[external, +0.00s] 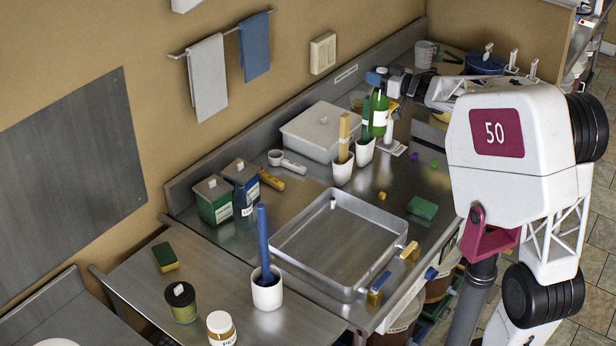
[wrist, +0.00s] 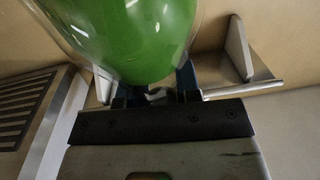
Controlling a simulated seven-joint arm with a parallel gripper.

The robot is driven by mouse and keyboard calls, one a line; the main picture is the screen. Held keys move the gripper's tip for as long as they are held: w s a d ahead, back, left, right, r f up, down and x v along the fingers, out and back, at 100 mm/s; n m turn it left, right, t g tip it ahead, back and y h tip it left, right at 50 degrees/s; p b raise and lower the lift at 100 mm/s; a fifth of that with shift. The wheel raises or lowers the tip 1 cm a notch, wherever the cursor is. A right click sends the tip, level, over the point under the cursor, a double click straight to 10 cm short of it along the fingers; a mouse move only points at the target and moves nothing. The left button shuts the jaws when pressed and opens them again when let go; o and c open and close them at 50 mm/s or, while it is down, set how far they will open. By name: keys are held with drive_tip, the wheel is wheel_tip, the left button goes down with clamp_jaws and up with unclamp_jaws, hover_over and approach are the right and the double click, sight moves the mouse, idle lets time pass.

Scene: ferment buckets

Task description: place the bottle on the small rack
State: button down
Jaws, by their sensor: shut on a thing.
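The green bottle (external: 377,101) with a pale label stands out upright at the back of the metal counter in the external view. My gripper (external: 378,78) is shut on it near its upper part. In the wrist view the green bottle (wrist: 150,40) fills the upper middle, between the two dark blue fingers of my gripper (wrist: 155,88). Whether its base touches anything is hidden. A metal ledge with an upright plate (wrist: 238,50) shows at the right of the wrist view; I cannot tell whether it is the small rack.
White cups with utensils (external: 342,169) stand close in front of the bottle. A lidded white container (external: 307,130) is to its left. A large empty metal tray (external: 290,275) lies nearer. A blue round container (external: 485,64) stands at the back right. A green sponge (external: 422,208) lies on the counter.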

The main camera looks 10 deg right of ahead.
drive_tip(key=s+a+n+g+y, duration=0.1)
drive_tip(key=s+a+n+g, duration=0.15)
drive_tip(key=a, duration=1.15)
drive_tip(key=s+a+n+g+y, duration=0.2)
drive_tip(key=a+g, duration=0.2)
drive_tip(key=a, duration=1)
drive_tip(key=s+a+n+g+y, duration=0.1)
drive_tip(key=s+a+n+g, duration=0.2)
drive_tip(key=a, duration=1.1)
drive_tip(key=s+a+f+n+g, duration=0.1)
drive_tip(key=s+a+n+g, duration=0.15)
drive_tip(key=s+a, duration=0.75)
drive_tip(key=s+a+f+n+g+h, duration=0.1)
drive_tip(key=s+a+g, duration=0.3)
drive_tip(key=s+a, duration=0.55)
drive_tip(key=s+a+f+n+g, duration=0.1)
drive_tip(key=s+a+n+g, duration=0.15)
drive_tip(key=s+a, duration=0.8)
drive_tip(key=w+a+f, duration=0.1)
drive_tip(key=w+f, duration=0.1)
drive_tip(key=f, duration=0.3)
drive_tip(key=w+a+f, duration=0.1)
drive_tip(key=a+f, duration=0.1)
drive_tip(key=f, duration=0.3)
drive_tip(key=shift+w+a+f, duration=0.25)
drive_tip(key=shift+w+f, duration=0.05)
drive_tip(key=shift+w, duration=0.1)
drive_tip(key=shift+f+m+g, duration=0.1)
drive_tip(key=shift+m+g, duration=0.15)
drive_tip(key=shift+m, duration=0.1)
